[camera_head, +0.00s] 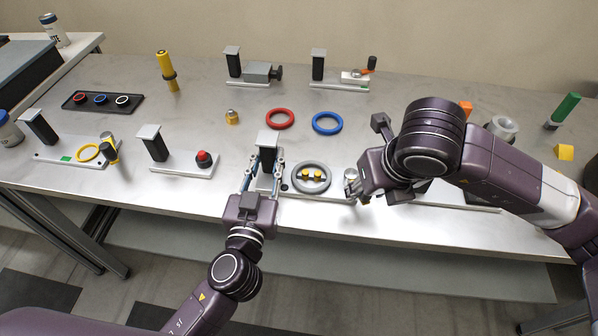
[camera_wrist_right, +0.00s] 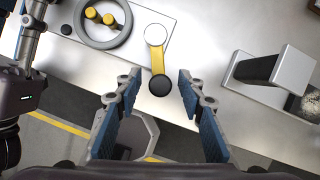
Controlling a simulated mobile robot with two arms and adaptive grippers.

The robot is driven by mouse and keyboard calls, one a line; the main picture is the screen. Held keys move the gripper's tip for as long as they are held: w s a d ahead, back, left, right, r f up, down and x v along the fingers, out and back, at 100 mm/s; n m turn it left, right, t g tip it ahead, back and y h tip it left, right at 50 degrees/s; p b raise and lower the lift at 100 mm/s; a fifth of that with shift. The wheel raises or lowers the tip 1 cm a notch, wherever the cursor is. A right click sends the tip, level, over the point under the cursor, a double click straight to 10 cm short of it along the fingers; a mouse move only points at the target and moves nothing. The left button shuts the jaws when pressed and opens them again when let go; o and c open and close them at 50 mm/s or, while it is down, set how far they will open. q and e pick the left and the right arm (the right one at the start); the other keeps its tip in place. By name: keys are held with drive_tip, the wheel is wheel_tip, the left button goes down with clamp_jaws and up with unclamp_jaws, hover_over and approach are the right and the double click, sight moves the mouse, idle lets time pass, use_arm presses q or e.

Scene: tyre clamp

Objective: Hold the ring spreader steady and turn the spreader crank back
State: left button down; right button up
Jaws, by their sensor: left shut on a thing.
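The ring spreader stands at the table's front edge, with a grey ring (camera_head: 311,178) around two yellow pegs (camera_head: 311,174) and a black post with a grey top (camera_head: 268,138). My left gripper (camera_head: 267,162) is shut on this post. The crank, largely hidden in the head view, shows in the right wrist view as a white hub (camera_wrist_right: 155,35), a yellow arm (camera_wrist_right: 157,58) and a black knob (camera_wrist_right: 160,85). My right gripper (camera_wrist_right: 159,78) is open, its fingers on either side of the knob with gaps. The ring also shows in the right wrist view (camera_wrist_right: 98,42).
A red ring (camera_head: 280,119) and a blue ring (camera_head: 327,123) lie behind the spreader. A red-button fixture (camera_head: 185,163) stands left. Another post fixture (camera_wrist_right: 275,68) stands right of the crank, largely hidden by my right arm in the head view.

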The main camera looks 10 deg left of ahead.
use_arm(q)
drive_tip(key=shift+s+f, duration=0.1)
drive_tip(key=shift+f, duration=0.4)
use_arm(e)
drive_tip(key=shift+w+r, duration=0.1)
drive_tip(key=shift+r, duration=0.15)
use_arm(q)
drive_tip(key=shift+d, duration=0.1)
use_arm(e)
drive_tip(key=shift+r, duration=3.4)
use_arm(q)
drive_tip(key=c, duration=1.9)
unclamp_jaws()
drive_tip(key=o, duration=0.4)
drive_tip(key=shift+w+r, duration=0.1)
drive_tip(key=shift+w, duration=0.1)
drive_tip(key=shift+c, duration=0.2)
use_arm(e)
drive_tip(key=shift+w+f, duration=0.1)
drive_tip(key=shift+w, duration=0.1)
use_arm(q)
drive_tip(key=shift+r, duration=0.1)
drive_tip(key=shift+s, duration=0.1)
use_arm(e)
drive_tip(key=shift+s, duration=0.1)
